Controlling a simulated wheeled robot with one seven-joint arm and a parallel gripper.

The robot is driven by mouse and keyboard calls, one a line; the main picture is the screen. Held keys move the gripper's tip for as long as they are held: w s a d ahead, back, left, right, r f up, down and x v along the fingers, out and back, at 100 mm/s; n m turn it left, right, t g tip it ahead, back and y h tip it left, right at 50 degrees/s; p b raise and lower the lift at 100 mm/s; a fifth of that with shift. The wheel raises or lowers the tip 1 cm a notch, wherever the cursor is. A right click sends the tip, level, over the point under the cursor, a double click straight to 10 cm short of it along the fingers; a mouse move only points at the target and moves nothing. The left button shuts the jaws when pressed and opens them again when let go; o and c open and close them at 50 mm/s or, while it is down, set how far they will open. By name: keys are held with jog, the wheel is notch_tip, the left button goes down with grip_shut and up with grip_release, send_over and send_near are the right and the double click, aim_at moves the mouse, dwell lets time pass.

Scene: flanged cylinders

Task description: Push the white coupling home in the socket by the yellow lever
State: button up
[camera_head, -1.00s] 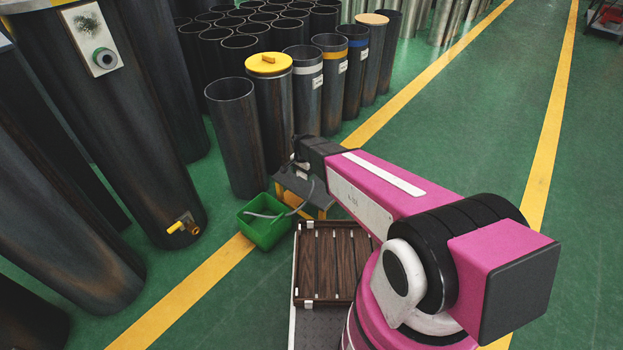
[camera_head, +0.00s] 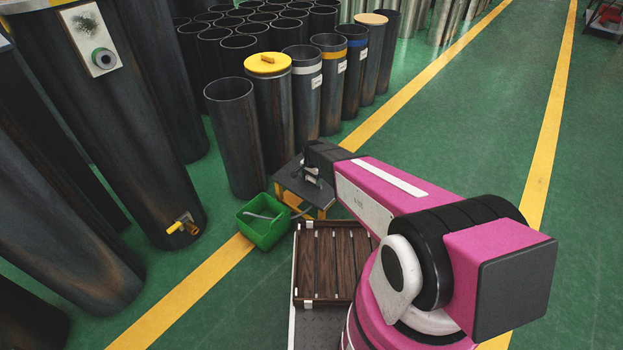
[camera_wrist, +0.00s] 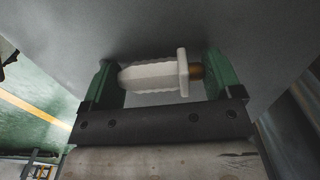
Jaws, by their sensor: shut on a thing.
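The white coupling (camera_wrist: 150,76) lies between the green fingers of my gripper (camera_wrist: 157,78) in the wrist view. It has a ribbed body, a wide collar at its right and a brass-coloured end by the right finger. My gripper is shut on it, over a plain grey surface. In the head view my gripper (camera_head: 312,177) is over the small grey table, and the coupling is too small there to make out surely. The yellow lever (camera_head: 180,226) sits low on a big dark cylinder (camera_head: 125,130), left of my gripper and well apart from it. A small metal fitting (camera_head: 187,217) is beside the lever; its opening is unclear.
A green bin (camera_head: 264,234) with a grey hose (camera_head: 262,216) stands between the cylinder and the small table (camera_head: 290,182). A white plate with a green-ringed round port (camera_head: 103,58) is higher on the cylinder. Dark open pipes (camera_head: 232,135) stand behind. A slatted wooden deck (camera_head: 325,265) is in front.

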jog(key=shift+f, duration=0.2)
jog(key=o, duration=0.8)
jog(key=shift+o, duration=0.2)
notch_tip(320, 180, up, 11)
jog(key=shift+f, duration=0.15)
jog(key=s+d+r+n, duration=0.7)
jog(key=s+d+r, duration=1)
jog(key=s+d, duration=0.2)
jog(key=shift+s+d+n, duration=0.2)
jog(key=shift+d+n, duration=0.1)
jog(key=shift+d, duration=0.2)
